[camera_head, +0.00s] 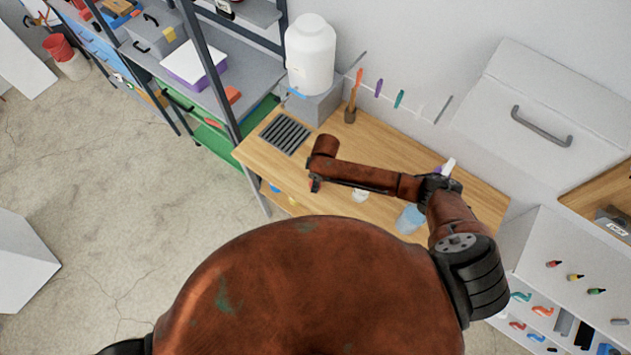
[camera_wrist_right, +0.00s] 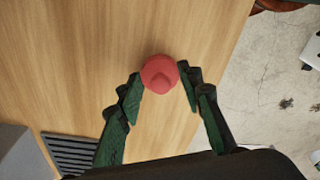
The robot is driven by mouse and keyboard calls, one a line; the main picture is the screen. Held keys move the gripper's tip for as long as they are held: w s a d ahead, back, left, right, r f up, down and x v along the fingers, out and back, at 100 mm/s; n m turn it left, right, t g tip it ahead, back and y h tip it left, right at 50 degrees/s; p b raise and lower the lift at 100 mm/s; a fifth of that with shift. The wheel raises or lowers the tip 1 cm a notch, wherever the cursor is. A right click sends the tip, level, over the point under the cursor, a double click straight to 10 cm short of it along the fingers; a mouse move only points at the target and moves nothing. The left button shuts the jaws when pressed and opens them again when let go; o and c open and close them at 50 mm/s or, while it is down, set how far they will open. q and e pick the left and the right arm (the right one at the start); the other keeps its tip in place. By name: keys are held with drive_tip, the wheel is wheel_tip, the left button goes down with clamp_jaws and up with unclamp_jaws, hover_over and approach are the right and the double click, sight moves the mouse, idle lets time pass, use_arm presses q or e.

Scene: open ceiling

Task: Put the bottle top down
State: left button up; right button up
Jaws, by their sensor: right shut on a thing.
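The bottle top is a round red piece with a raised middle. In the right wrist view the bottle top (camera_wrist_right: 160,75) sits between the fingertips of my right gripper (camera_wrist_right: 161,84), which is shut on it. It is over the wooden table, near the table's edge. In the head view my right gripper (camera_head: 315,183) is small and mostly hidden under my arm, with a bit of red at its tip. Whether the top touches the table is unclear. My left gripper is not in view.
The wooden table (camera_head: 395,155) has a dark grille (camera_head: 285,134) at its left end and a white container (camera_head: 310,55) behind. A bluish bottle (camera_head: 409,219) stands to the right, partly behind my arm. Bare wood lies between.

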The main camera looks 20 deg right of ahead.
drive_tip(key=shift+f, duration=0.15)
drive_tip(key=o, duration=1.1)
drive_tip(key=shift+c, duration=0.2)
wheel_tip(320, 180, up, 12)
drive_tip(key=d, duration=0.1)
drive_tip(key=shift+s+r+b, duration=0.2)
drive_tip(key=shift+s+b, duration=0.15)
drive_tip(key=shift+b, duration=0.1)
